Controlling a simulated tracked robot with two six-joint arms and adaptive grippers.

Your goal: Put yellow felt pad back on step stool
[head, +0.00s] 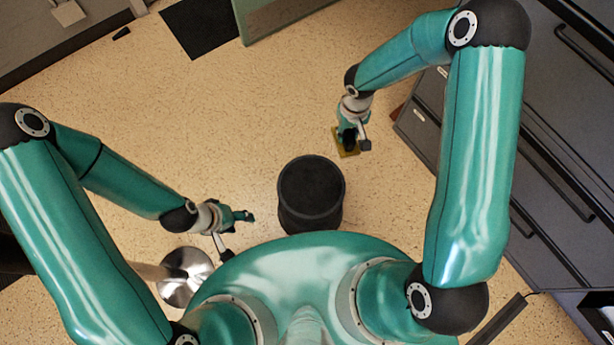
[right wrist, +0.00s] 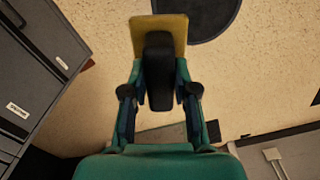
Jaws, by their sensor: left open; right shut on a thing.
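The yellow felt pad (head: 349,153) is at my right gripper (head: 348,136), off the far right side of the stool. In the right wrist view the pad (right wrist: 145,32) sticks out beyond the fingers of my right gripper (right wrist: 159,75), which is shut on it. The fingers and a dark part between them hide some of the pad. The black round step stool (head: 311,184) stands upright on the floor at the middle; its edge also shows in the right wrist view (right wrist: 197,14). The pad is apart from it. My left gripper (head: 242,215) is open and empty, left of the stool.
Dark grey drawer cabinets (head: 545,130) stand along the right side, close to my right arm. A shiny round metal base (head: 186,276) is at the lower left near my left gripper. A dark mat (head: 199,26) lies at the back.

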